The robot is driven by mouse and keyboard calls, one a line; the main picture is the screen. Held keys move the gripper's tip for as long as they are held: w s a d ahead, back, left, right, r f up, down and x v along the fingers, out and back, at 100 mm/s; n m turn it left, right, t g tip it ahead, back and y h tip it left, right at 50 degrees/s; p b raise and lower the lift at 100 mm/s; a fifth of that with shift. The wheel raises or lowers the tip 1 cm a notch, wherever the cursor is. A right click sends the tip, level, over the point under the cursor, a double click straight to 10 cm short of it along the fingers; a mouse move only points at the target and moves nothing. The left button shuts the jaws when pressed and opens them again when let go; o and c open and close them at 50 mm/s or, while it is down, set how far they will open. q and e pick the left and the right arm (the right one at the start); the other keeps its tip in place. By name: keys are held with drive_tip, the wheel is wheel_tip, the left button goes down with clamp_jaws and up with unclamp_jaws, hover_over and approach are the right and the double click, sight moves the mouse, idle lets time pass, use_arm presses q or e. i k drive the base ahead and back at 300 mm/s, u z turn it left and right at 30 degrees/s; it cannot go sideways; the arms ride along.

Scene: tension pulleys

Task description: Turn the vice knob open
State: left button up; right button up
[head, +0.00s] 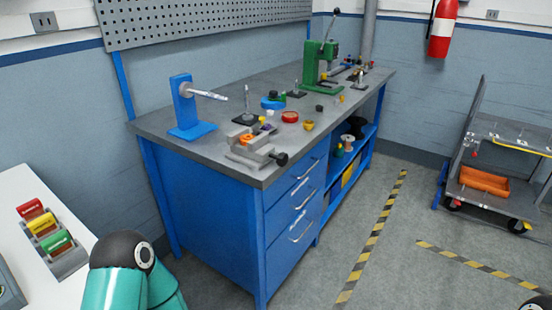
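A grey vice (250,150) stands on the near corner of the workbench (205,165) in the head view. Its black knob (281,159) sits at the vice's right end, at the bench's front edge. A small orange and yellow part (246,139) is at the jaws; I cannot tell if it is clamped. A teal and black piece of my arm shows at the bottom left, well short of the bench. Neither gripper's fingers show in view, and nothing touches the knob.
A blue stand (184,107) with a rod is left of the vice. Small coloured parts and a green press (319,62) are further back. A white table with coloured blocks (45,228) is at left. A cart (490,185) is at right. The floor before the bench is clear.

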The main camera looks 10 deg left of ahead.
sight(282, 160)
drive_tip(key=i, duration=0.85)
drive_tip(key=z, duration=0.05)
